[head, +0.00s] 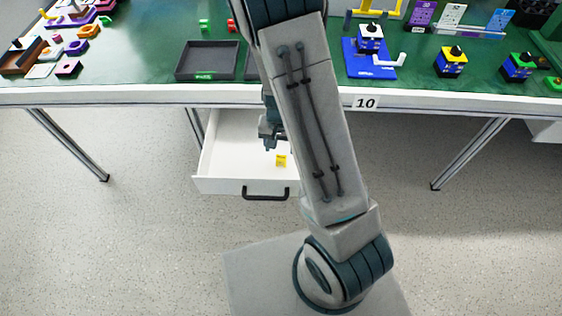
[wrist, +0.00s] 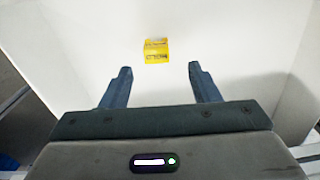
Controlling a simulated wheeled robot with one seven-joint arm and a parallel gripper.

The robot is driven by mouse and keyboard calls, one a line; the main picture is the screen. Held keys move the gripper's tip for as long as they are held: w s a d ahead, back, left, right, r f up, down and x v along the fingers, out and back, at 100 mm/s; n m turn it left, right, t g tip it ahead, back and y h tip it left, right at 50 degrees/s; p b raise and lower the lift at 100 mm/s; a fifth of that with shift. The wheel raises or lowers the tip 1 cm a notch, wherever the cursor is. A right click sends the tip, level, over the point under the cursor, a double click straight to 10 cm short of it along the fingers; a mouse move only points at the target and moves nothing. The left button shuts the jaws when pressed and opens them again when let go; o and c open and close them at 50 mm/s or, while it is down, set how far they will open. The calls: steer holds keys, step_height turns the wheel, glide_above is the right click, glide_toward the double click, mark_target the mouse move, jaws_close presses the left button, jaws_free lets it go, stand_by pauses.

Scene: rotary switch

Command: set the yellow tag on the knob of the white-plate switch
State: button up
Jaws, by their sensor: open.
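The yellow tag (head: 281,160) lies on the floor of the open white drawer; it also shows in the wrist view (wrist: 156,50) with dark lettering on its front. My gripper (head: 272,147) is over the drawer, close to the tag. In the wrist view my gripper (wrist: 160,70) is open and empty, and the tag appears just beyond the fingertips, roughly midway between them. The white-plate switch (head: 370,40) stands on the blue base at the back right of the table, with a dark knob on top. No tag shows on that knob.
The white drawer (head: 225,186) is pulled out under the green table (head: 140,60), its handle at the front. Switches with yellow (head: 451,60) and green (head: 518,66) plates stand to the right. A dark tray (head: 207,61) sits left of my arm.

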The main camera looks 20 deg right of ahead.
mark_target(281, 157)
steer(key=f, duration=0.2)
steer(key=f+b, duration=0.1)
steer(key=f, duration=0.3)
steer(key=shift+s+d+f, duration=0.1)
steer(key=shift+s+f, duration=0.1)
steer(key=shift+s, duration=0.05)
steer(key=shift+c, duration=0.2)
steer(key=c, duration=1)
